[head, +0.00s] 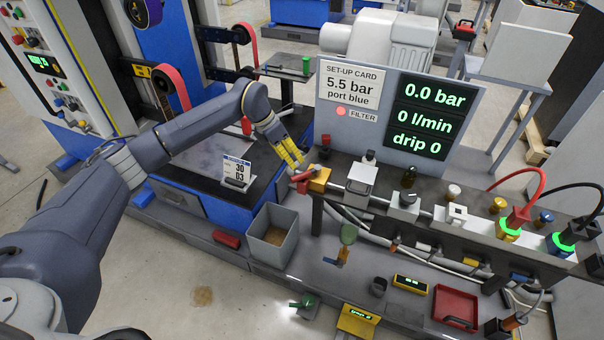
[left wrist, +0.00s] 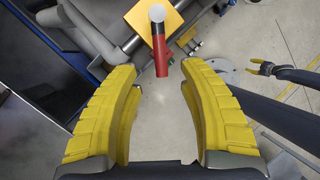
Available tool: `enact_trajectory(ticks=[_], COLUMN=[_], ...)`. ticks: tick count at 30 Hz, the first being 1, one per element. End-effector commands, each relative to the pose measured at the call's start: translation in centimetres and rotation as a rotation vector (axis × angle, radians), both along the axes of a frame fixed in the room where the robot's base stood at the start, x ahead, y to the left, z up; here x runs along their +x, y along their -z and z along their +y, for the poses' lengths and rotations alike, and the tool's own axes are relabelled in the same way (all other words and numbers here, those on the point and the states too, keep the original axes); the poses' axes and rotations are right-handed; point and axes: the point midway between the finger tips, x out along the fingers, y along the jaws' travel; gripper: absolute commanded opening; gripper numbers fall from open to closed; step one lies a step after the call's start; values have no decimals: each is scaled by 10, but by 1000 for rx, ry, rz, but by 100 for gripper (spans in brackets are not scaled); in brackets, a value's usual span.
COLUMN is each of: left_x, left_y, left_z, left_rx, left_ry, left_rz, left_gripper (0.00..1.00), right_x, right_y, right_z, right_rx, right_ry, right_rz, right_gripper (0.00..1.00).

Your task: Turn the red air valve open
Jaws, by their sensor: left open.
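The red air valve handle (head: 301,181) sits at the left end of the air line, beside a yellow block (head: 320,180). My left gripper (head: 289,156) has yellow fingers and is just above the handle in the head view. In the left wrist view the red handle (left wrist: 161,55) shows between and beyond the open fingers (left wrist: 158,105), below a pale round cap (left wrist: 156,13) on the yellow block. The fingers look apart from the handle. A small yellow gripper on a dark arm, my right gripper (left wrist: 262,68), shows at the right; its jaws are too small to judge.
The display (head: 423,115) reads 0.0 bar, 0 l/min, drip 0. The set-up card (head: 350,85) reads 5.5 bar, port blue. A grey bin (head: 250,238) stands below the valve. Further fittings, including a white block (head: 456,214), line the rail to the right.

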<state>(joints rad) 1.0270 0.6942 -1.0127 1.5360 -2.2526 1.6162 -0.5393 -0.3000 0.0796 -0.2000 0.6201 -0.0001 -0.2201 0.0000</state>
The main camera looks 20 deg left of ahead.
Motion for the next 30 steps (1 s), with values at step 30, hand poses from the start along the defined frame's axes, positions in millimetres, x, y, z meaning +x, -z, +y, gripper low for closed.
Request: enact_trajectory(ticks=[30], left_x=[13], left_y=[77], left_z=[-34], left_rx=[0], left_ry=[0], left_rz=[-2], left_gripper=[41], right_x=[0], right_y=[0], right_z=[0], right_rx=[0], right_ry=[0], right_rz=[0], right_gripper=[44])
